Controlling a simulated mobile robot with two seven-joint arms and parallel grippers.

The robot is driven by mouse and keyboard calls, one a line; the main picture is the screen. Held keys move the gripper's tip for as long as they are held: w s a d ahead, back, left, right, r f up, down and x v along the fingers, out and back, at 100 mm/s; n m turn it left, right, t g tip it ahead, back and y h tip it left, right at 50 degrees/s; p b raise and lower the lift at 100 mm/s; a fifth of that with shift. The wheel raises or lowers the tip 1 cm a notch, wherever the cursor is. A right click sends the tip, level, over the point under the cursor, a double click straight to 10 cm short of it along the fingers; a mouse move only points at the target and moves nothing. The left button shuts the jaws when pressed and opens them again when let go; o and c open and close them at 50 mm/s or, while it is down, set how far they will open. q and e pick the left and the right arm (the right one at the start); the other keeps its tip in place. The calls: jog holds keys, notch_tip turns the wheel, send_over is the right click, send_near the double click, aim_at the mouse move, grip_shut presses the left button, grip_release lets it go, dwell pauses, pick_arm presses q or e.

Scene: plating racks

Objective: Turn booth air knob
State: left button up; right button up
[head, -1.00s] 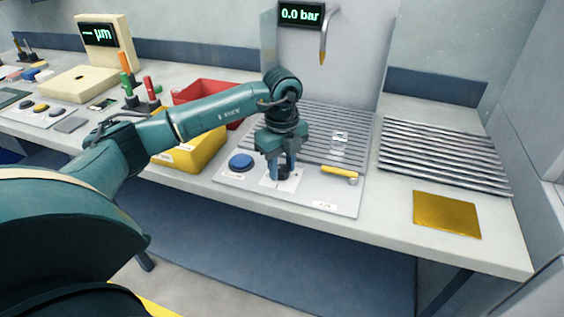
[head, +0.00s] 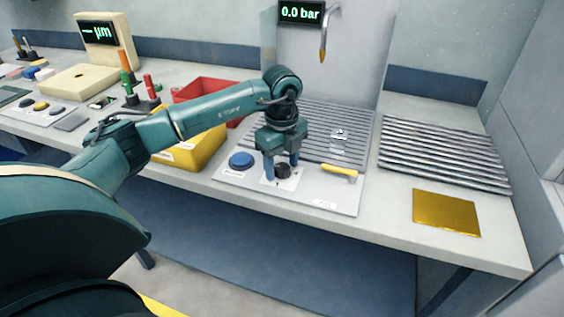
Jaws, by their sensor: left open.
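The dark round knob (head: 283,171) sits on a white label plate at the front of the grey booth panel (head: 340,201). My left gripper (head: 281,172) points down over it, open, with its two fingers apart on either side of the knob. I cannot tell whether a finger touches it. The display (head: 301,13) above the booth reads 0.0 bar. My right gripper is not in view.
A blue button (head: 241,161) lies left of the knob and a yellow-handled lever (head: 340,171) right of it. A yellow bin (head: 190,152) and red bin (head: 205,89) stand left. A gold plate (head: 446,213) and slatted rack (head: 445,153) lie right.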

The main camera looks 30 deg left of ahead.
aim_at(282, 166)
pick_arm(q)
notch_tip(282, 166, up, 13)
dwell(0.7)
dwell(0.4)
